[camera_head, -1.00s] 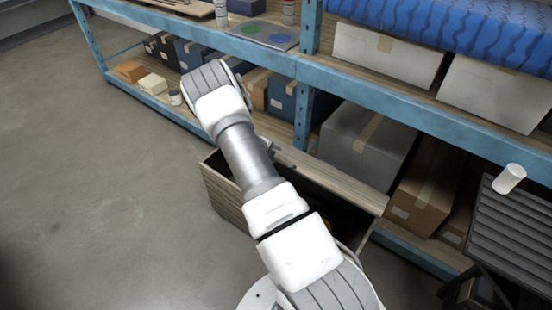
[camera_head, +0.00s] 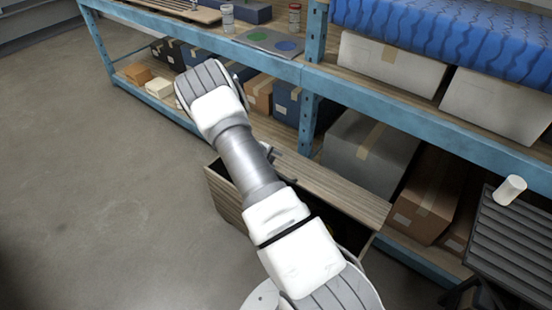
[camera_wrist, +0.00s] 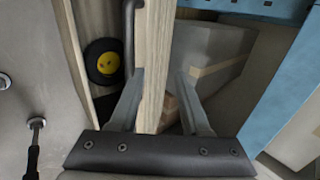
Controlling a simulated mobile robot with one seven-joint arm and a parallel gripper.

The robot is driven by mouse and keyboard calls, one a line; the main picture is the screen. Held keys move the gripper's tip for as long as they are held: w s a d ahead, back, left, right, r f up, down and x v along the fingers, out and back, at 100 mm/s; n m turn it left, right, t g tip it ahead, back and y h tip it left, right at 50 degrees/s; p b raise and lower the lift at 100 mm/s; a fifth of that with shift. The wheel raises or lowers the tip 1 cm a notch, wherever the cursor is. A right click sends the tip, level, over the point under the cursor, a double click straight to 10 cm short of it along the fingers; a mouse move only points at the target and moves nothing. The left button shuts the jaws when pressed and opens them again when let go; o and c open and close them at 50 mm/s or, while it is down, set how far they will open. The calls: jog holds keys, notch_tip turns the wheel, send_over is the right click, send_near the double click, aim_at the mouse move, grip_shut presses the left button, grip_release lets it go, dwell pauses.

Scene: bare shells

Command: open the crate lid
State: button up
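The wooden crate (camera_head: 222,198) stands on the floor before the shelf. Its broad wooden lid panel (camera_head: 345,196) shows along the shelf side, and a dark gap shows that it is not shut. My arm covers much of the crate, and my gripper is hidden behind it in the head view. In the wrist view my gripper (camera_wrist: 160,74) has its two fingers apart, one on each side of the lid's wooden edge (camera_wrist: 154,45). I cannot tell whether they touch it. A dark bar handle (camera_wrist: 128,35) is beside the left finger. A black disc with a yellow centre (camera_wrist: 106,63) lies inside the crate.
The blue shelf (camera_head: 440,120) stands close behind the crate, with a grey box (camera_head: 365,155) and a brown box (camera_head: 428,195) on its lower level. A slatted dark stand (camera_head: 510,235) with a white cylinder (camera_head: 509,189) is at right. Floor at left is clear.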

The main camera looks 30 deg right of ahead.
jog(key=p+v, duration=1)
jog(key=v, duration=0.6)
jog(key=shift+d+r+p, duration=0.3)
jog(key=shift+r+p, duration=0.05)
dwell(0.5)
jog(key=shift+w, duration=0.15)
dwell(0.5)
